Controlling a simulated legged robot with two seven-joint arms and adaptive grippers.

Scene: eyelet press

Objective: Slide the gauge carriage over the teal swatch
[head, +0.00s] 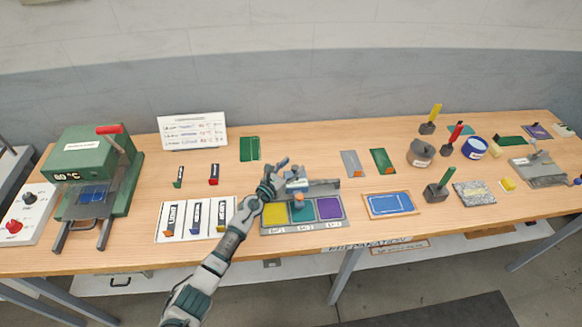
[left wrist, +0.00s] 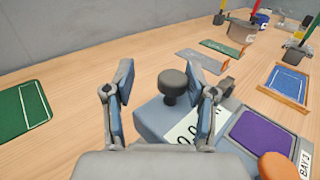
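The gauge carriage (head: 297,186) is a grey-blue block with a dark round knob (left wrist: 173,85), a white readout label (left wrist: 186,133) and an orange tip (head: 299,198). It sits at the back of the swatch tray, and its orange tip overlaps the upper part of the teal swatch (head: 302,214). A yellow swatch (head: 274,213) lies left of it, a purple swatch (head: 329,208) right. My left gripper (head: 279,170) is open at the carriage; in the left wrist view its fingers (left wrist: 160,75) stand either side of the knob, with gaps visible. My right gripper is not seen.
A green press (head: 85,160) stands at the left. A blue framed panel (head: 390,204) lies right of the tray. Stamps and other tools crowd the right side.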

